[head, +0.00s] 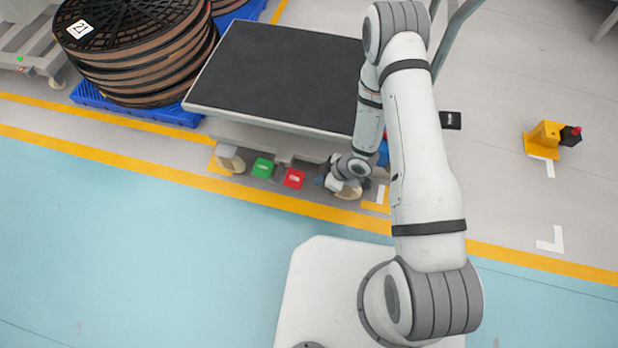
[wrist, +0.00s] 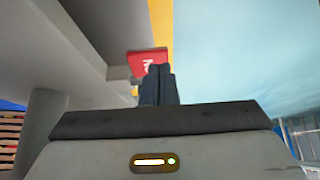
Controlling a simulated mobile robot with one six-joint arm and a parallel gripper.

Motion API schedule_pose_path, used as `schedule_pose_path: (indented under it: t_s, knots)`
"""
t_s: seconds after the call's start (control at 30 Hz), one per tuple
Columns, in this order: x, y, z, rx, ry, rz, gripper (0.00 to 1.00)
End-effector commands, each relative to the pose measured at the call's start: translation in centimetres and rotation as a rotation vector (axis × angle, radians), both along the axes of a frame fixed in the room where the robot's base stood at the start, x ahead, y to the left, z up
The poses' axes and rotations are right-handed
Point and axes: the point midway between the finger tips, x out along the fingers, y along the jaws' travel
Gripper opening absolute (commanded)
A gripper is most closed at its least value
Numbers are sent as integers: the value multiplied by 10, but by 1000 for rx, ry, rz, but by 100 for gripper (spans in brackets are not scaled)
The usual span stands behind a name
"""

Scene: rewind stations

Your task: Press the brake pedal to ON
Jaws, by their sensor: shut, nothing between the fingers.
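The cart's red pedal (head: 294,179) and green pedal (head: 262,168) sit side by side low along its near edge. Each has a small white label that I cannot read. In the wrist view the red pedal (wrist: 147,57) lies just beyond my fingertips, which overlap its lower edge. The green pedal is not visible there. My gripper (wrist: 159,69) is shut and empty. In the head view my gripper (head: 322,180) is low by the cart, just right of the red pedal and pointing towards it. I cannot tell whether it touches the pedal.
The cart (head: 275,80) has a dark flat top, and my arm reaches down past its right side. Caster wheels (head: 229,160) stand near the pedals. Stacked reels (head: 135,50) rest on a blue pallet at left. A yellow floor stop (head: 543,138) stands at right. The blue floor in front is clear.

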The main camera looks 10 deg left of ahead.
Motion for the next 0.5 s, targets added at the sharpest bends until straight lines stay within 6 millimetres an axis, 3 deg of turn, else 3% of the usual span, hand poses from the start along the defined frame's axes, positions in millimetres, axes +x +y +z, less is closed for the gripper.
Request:
schedule_pose_path:
  t_s: [0.03,0.2,0.5]
  knots:
    - [0,-10,10,1,0,-4,0]
    - [-2,-35,24,1,-1,-2,0]
    - [-4,-48,30,0,0,2,0]
